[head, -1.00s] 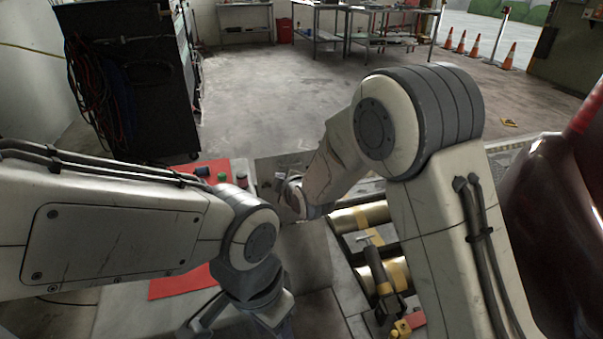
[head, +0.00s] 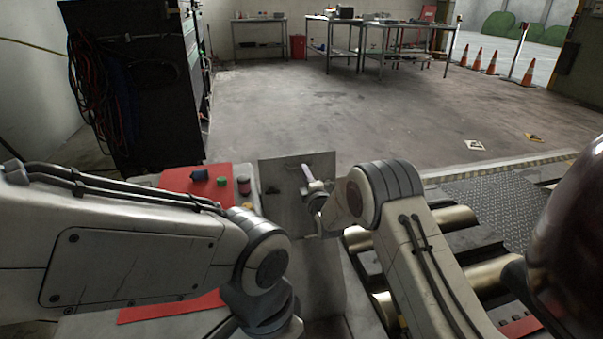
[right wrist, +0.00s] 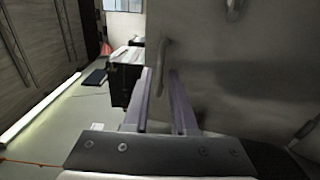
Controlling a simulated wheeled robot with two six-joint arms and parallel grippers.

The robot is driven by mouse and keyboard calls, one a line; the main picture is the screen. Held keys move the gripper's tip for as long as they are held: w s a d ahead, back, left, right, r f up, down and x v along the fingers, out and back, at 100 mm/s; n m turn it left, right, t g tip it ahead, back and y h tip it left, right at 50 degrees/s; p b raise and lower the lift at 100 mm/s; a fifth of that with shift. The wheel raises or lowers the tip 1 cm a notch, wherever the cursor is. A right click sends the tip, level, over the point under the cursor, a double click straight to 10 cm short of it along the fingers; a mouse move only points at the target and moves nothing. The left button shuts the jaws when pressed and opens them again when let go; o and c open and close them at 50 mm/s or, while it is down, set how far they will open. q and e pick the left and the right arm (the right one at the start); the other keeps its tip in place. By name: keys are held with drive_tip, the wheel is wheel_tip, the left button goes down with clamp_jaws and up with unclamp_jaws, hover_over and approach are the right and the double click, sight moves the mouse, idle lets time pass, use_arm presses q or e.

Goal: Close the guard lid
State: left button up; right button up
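The guard lid (head: 285,214) is a grey metal plate standing raised in the middle of the head view. It fills the right side of the right wrist view (right wrist: 235,75). A curved bar handle (right wrist: 163,60) stands out from its face. My right gripper (head: 308,172) is at the lid's face, near its upper part. In the right wrist view its two fingers (right wrist: 160,80) are apart, with the handle between or just beyond their tips; I cannot tell if they touch it. My left arm's wrist is at the bottom of the head view; its fingers are hidden or cut off.
A red panel (head: 180,181) with small buttons lies left of the lid. Brass rollers (head: 455,217) and a tread plate (head: 485,208) lie to the right. A dark red glossy body (head: 575,260) stands at the far right. The floor behind is clear up to the workbenches.

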drive_tip(key=shift+b+x, duration=0.45)
drive_tip(key=shift+x, duration=1.4)
clamp_jaws()
